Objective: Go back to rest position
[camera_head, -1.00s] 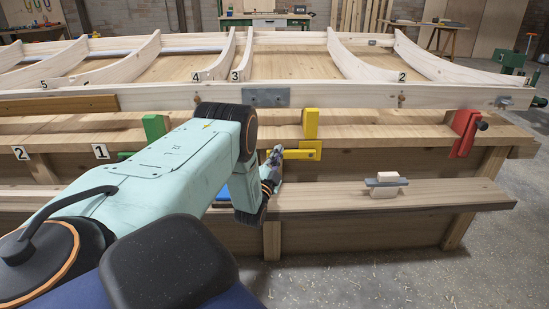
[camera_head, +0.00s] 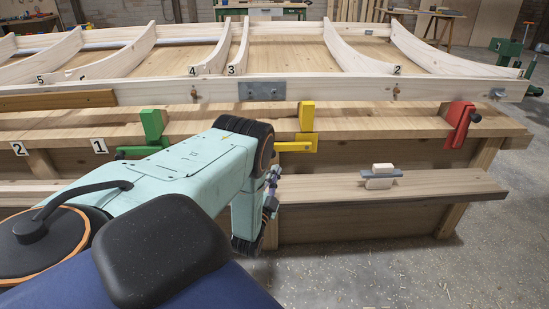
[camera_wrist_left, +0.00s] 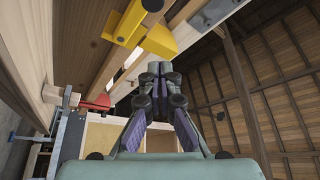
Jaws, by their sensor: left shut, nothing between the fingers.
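My left arm comes in from the left in the head view, its pale green links reaching to the front of the wooden bench. My left gripper (camera_head: 272,186) is partly hidden behind the forearm, in front of the bench and just below the yellow clamp (camera_head: 306,116). In the left wrist view the left gripper (camera_wrist_left: 153,75) has its fingers together with nothing between them, and the yellow clamp (camera_wrist_left: 158,40) is just above the fingertips. My right gripper is in neither view.
A green clamp (camera_head: 152,125) and a red clamp (camera_head: 459,122) are on the bench edge. A small block-like tool (camera_head: 381,174) sits on the lower shelf (camera_head: 440,185). A ribbed wooden frame (camera_head: 300,88) lies on top. The floor (camera_head: 400,275) in front is clear.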

